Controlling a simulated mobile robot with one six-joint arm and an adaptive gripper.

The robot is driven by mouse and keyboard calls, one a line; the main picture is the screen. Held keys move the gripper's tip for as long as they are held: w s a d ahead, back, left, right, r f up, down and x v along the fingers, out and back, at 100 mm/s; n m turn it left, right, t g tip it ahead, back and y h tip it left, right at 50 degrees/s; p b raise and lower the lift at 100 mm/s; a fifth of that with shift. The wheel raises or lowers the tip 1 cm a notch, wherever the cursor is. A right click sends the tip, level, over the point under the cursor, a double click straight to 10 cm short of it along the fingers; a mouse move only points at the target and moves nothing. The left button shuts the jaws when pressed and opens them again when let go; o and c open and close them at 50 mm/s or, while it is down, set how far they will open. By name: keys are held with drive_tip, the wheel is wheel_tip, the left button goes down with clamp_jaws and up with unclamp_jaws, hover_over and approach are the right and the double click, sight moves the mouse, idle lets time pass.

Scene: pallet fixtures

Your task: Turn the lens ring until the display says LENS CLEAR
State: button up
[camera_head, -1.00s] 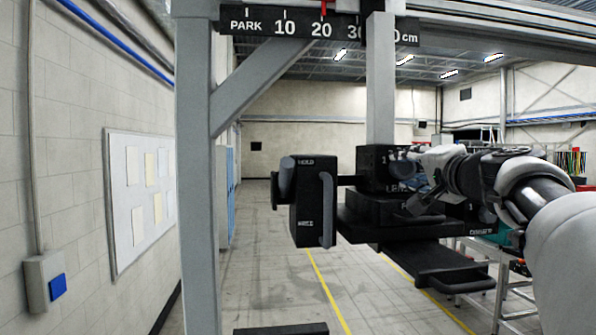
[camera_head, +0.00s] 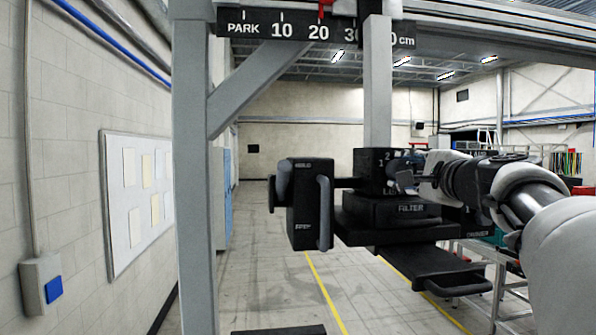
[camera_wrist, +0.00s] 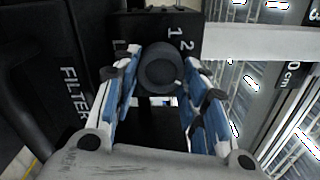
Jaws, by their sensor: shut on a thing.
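A black unit hangs on a grey post, with a boxy lens housing (camera_head: 369,170) marked 1 and 2 at its top. In the wrist view, the housing (camera_wrist: 190,22) shows the same numbers, and a dark round lens ring (camera_wrist: 162,66) stands out from it. My gripper (camera_head: 403,176) is at the housing's right side. In the wrist view, my gripper (camera_wrist: 158,78) has its blue-and-white fingers on both sides of the ring, shut on it. The fingers and wrist hide part of the LENS label. No display text is readable.
A black box with a handle (camera_head: 310,205) is at the left. A grey upright (camera_head: 195,180) and a scale beam (camera_head: 300,28) frame the unit.

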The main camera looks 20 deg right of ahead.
idle(0.4)
drive_tip(key=o, duration=1.1)
drive_tip(key=shift+c, duration=0.2)
drive_tip(key=v, duration=0.7)
drive_tip(key=shift+s, duration=0.25)
